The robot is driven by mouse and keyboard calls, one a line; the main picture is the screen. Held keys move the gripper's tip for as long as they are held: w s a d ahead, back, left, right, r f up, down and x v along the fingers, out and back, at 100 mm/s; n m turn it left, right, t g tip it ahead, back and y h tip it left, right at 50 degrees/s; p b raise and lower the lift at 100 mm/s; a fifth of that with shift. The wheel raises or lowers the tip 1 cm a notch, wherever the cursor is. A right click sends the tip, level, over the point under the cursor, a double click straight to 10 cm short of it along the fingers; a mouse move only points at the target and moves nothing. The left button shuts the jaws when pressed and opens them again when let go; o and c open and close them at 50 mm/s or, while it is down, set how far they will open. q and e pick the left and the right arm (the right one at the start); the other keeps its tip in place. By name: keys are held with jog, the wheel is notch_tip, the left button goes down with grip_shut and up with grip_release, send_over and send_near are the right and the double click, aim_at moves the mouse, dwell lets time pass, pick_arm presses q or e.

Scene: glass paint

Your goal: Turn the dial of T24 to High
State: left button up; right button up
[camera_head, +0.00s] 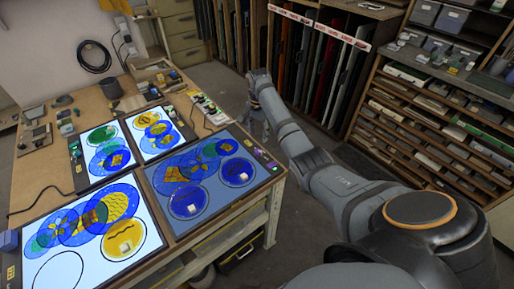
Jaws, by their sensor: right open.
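Several light panels lie on the wooden workbench, and no label reading T24 is legible. The near-right panel (210,208) glows a dimmer blue than the others, with blue and yellow painted glass discs on it. A dark control strip (265,160) with small coloured marks runs along its right end; its dial setting is too small to read. The near-left panel (98,262), far-left panel (96,169) and far-right panel (172,144) are bright white. My right gripper (257,128) is open, beyond the bench's right edge, apart from the panels. My left gripper is out of view.
The workbench (35,182) also holds small tools and boxes at the back. A rack of upright glass sheets (327,62) stands behind, and a shelf of flat pieces (434,112) stands at right. Bare floor (300,228) lies right of the bench.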

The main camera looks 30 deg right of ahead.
aim_at(258, 151)
jog(key=f, duration=0.3)
jog(key=shift+s+f+p, duration=0.25)
jog(key=shift+p, duration=0.15)
jog(key=f, duration=0.4)
jog(key=shift+w+a+f, duration=0.1)
jog(key=shift+w+f, duration=0.15)
jog(key=shift+f, duration=0.65)
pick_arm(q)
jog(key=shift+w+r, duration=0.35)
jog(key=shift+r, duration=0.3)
pick_arm(e)
jog(key=shift+s, duration=0.1)
jog(key=shift+c, duration=0.3)
grip_shut()
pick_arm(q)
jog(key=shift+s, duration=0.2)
